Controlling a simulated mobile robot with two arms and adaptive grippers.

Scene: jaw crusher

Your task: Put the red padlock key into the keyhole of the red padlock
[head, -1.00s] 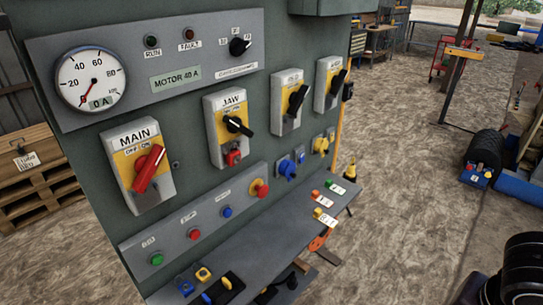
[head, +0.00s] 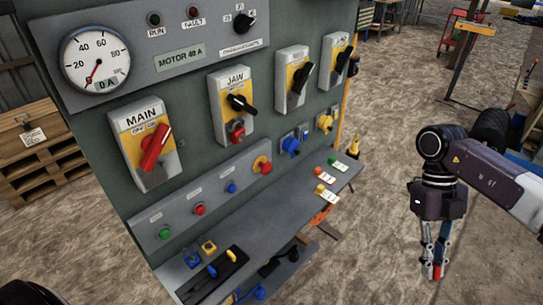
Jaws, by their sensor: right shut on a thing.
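The red padlock (head: 237,133) hangs below the black knob of the JAW switch (head: 232,98) on the grey panel. Its keyhole is too small to make out. My right gripper (head: 435,268) points down at the right, over open ground and well apart from the panel. It is shut on a small red thing (head: 438,271), which fits the red padlock key, though its shape is mostly hidden between the fingers. My left gripper is not in view.
A grey shelf (head: 285,205) juts from the panel, with coloured tagged pieces (head: 322,173) at its right end. A blue padlock (head: 192,259) and a yellow padlock (head: 208,247) lie at its left end. The red MAIN handle (head: 154,146) sticks out left of the red padlock.

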